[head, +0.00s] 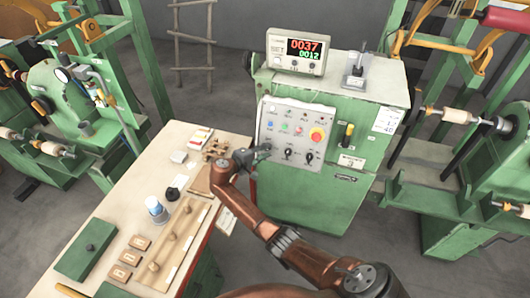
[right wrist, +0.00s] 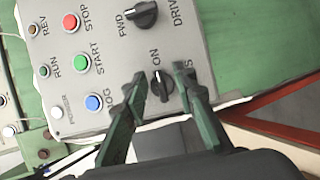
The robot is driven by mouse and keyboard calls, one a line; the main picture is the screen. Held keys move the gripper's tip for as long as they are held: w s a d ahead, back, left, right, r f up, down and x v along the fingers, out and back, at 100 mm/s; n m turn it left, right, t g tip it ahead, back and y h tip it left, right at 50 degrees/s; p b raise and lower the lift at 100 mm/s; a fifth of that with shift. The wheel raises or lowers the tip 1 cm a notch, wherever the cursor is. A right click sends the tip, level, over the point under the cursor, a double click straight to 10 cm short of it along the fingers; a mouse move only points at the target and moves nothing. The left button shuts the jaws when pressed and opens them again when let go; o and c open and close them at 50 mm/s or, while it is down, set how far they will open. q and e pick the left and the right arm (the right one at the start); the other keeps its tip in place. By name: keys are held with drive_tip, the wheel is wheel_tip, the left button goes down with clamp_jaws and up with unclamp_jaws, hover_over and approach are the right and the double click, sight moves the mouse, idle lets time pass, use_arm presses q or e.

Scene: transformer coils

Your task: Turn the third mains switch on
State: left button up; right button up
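A grey control panel (head: 296,130) slopes on the front of a green cabinet (head: 340,110). In the right wrist view, a black rotary switch (right wrist: 160,88) carries an ON label; a label ending in S is partly hidden. Its pale pointer mark seems to point towards ON, but is small. My right gripper (head: 262,149) is at the panel's lower left. In the wrist view, its fingers (right wrist: 160,78) stand apart on either side of this switch, with narrow gaps visible. In the head view the gripper covers the switch. My left gripper is not in view.
A FWD/DRIVE switch (right wrist: 141,14) is beside the gripper, with blue (right wrist: 94,102), green (right wrist: 82,63) and red (right wrist: 71,22) buttons nearby. A workbench (head: 140,190) with small parts stands left. A counter display (head: 297,52) tops the cabinet. Green machines stand on both sides.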

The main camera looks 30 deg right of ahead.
drive_tip(key=v, duration=1.2)
drive_tip(key=shift+f, duration=0.1)
